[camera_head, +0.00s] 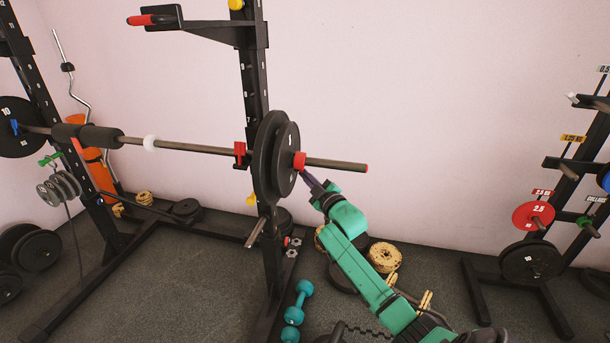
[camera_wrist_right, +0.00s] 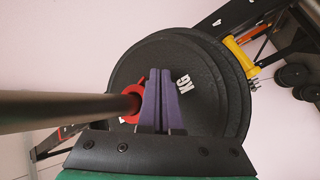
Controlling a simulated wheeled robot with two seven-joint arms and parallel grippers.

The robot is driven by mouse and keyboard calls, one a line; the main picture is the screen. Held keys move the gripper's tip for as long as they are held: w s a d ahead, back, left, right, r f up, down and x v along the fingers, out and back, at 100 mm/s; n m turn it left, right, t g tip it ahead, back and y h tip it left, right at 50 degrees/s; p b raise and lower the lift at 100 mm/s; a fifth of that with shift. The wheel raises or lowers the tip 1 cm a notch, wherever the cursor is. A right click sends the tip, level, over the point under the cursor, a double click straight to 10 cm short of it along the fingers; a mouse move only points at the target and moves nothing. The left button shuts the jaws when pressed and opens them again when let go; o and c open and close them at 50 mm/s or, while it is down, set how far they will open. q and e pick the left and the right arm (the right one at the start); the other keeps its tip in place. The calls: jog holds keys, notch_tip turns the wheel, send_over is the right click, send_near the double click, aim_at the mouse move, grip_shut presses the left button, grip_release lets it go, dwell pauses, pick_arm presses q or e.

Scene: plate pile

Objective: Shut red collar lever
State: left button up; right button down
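The red collar (camera_head: 299,161) sits on the bar's right sleeve, against the outer face of the black plates (camera_head: 284,156). In the right wrist view the red collar (camera_wrist_right: 130,99) shows as a partial ring around the bar, just left of my fingers. Its lever cannot be made out clearly. My right gripper (camera_head: 309,181) is just below and right of the collar. In the right wrist view its purple fingers (camera_wrist_right: 157,102) are close together, shut, with nothing visible between them, in front of the plate face. They hide part of the collar side. My left gripper is out of view.
The barbell (camera_head: 190,146) rests on the black rack (camera_head: 253,85). Its sleeve end (camera_head: 345,164) sticks out to the right. A plate tree (camera_head: 590,150) stands at the right. Teal dumbbells (camera_head: 304,291) and yellow plates (camera_head: 384,257) lie on the floor.

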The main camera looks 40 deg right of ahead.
jog(key=shift+w+a+r, duration=0.25)
jog(key=shift+w+a, duration=0.1)
jog(key=shift+w, duration=0.05)
dwell(0.8)
jog(key=shift+d, duration=0.1)
jog(key=s+d+p, duration=0.1)
jog(key=s+d, duration=0.1)
jog(key=s, duration=0.1)
jog(key=shift+s+d+f+p, duration=0.15)
jog(key=shift+s+p, duration=0.1)
jog(key=shift+p, duration=0.15)
dwell(0.3)
